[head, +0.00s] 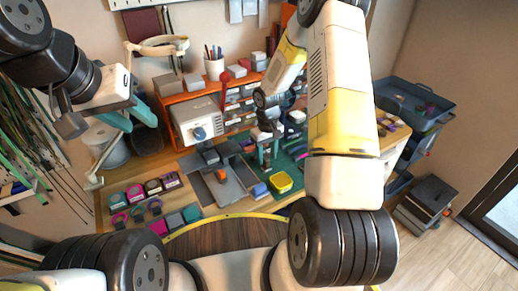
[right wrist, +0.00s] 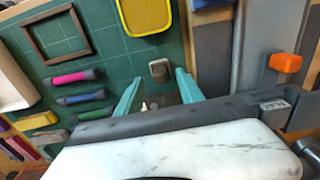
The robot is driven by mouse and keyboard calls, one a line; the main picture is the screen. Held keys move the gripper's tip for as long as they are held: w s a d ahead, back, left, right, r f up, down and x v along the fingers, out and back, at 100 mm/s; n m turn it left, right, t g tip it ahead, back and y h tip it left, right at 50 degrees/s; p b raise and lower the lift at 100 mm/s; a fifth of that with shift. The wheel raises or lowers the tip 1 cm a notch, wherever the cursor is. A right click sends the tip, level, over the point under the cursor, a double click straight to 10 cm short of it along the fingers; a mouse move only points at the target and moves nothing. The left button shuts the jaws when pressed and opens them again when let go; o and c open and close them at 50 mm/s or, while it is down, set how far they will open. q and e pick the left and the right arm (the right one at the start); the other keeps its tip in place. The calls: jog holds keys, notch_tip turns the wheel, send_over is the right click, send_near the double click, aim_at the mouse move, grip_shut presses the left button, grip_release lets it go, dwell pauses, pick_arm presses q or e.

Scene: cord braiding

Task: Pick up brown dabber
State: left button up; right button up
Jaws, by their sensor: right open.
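A small brownish-grey block with a paler top (right wrist: 159,70), which looks like the brown dabber, stands on the green cutting mat in the right wrist view. My right gripper (right wrist: 160,88) is open, its two teal fingers pointing towards the block with the gap in line with it. The block is just beyond the fingertips, not gripped. In the head view my right gripper (head: 266,160) is low over the mat, and I cannot make out the dabber there. My left gripper (head: 143,127) is raised at the left, its teal fingers apart and empty.
The green mat (right wrist: 112,50) also holds a yellow tray (right wrist: 145,14), a brown frame (right wrist: 54,33) and pink (right wrist: 75,77), blue (right wrist: 80,98) and green (right wrist: 95,114) handled tools. A grey device with an orange part (right wrist: 285,62) stands to the right. An orange shelf (head: 240,88) backs the table.

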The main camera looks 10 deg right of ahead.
aim_at(266, 159)
jog(key=shift+f, duration=1.5)
grip_shut()
notch_tip(266, 159, up, 10)
jog(key=shift+r, duration=0.1)
jog(key=c, duration=0.8)
grip_release()
grip_shut()
